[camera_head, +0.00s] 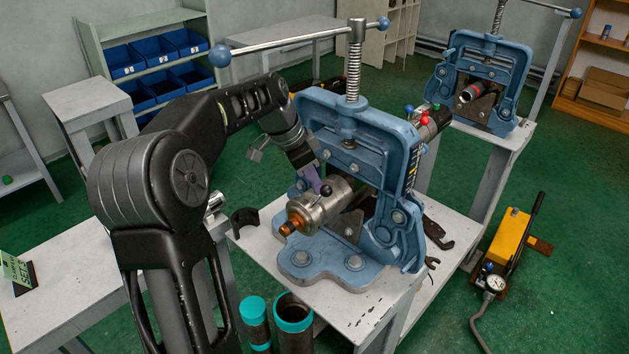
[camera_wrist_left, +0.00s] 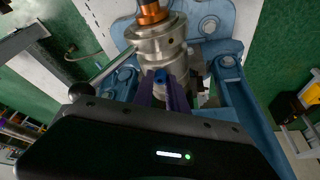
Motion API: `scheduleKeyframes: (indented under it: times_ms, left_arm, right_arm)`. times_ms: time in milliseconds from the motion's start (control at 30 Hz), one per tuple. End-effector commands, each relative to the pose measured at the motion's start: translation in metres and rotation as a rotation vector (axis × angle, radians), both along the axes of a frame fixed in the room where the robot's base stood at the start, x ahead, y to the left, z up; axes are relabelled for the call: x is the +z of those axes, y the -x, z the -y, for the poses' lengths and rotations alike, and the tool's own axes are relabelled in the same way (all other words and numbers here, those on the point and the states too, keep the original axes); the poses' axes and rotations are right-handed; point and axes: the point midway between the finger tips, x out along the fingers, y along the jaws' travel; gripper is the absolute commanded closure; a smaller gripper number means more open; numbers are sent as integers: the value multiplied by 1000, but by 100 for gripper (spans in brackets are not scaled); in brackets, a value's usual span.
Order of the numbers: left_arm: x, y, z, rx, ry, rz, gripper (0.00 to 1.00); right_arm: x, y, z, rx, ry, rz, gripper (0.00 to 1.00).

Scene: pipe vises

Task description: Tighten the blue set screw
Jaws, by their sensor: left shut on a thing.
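The blue set screw (camera_wrist_left: 160,75) shows in the left wrist view on the side of a steel collar (camera_wrist_left: 158,42). My left gripper (camera_wrist_left: 161,84) has its purple fingers on either side of the screw and is shut on it. In the head view the left gripper (camera_head: 318,183) reaches the near end of the steel collar (camera_head: 322,208), and the screw is hidden there. The collar sits on a pipe held in a blue pipe vise (camera_head: 366,125), with a copper-coloured end (camera_head: 291,227) pointing toward me. My right gripper is not in view.
A lever with a black ball (camera_wrist_left: 80,92) sticks out beside the collar. Blue, red and green knobs (camera_head: 425,120) sit behind the vise. A wrench (camera_head: 437,233) lies on the bench (camera_head: 275,262) to the right. A second vise (camera_head: 485,75) stands behind.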

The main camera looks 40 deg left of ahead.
Motion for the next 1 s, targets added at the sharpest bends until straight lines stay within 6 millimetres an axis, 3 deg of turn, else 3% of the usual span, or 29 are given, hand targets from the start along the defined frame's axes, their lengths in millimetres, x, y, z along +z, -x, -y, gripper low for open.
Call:
scheduleKeyframes:
  times_ms: [233,267,500,1000]
  left_arm:
    - [2,-1,-1,2,-2,3,100]
    - [2,-1,-1,2,-2,3,80]
    - [1,0,-1,3,-1,2,60]
    - [11,8,-6,5,-1,2,60]
  right_arm:
    - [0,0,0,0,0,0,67]
    - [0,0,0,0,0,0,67]
    - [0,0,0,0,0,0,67]
    - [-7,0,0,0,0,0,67]
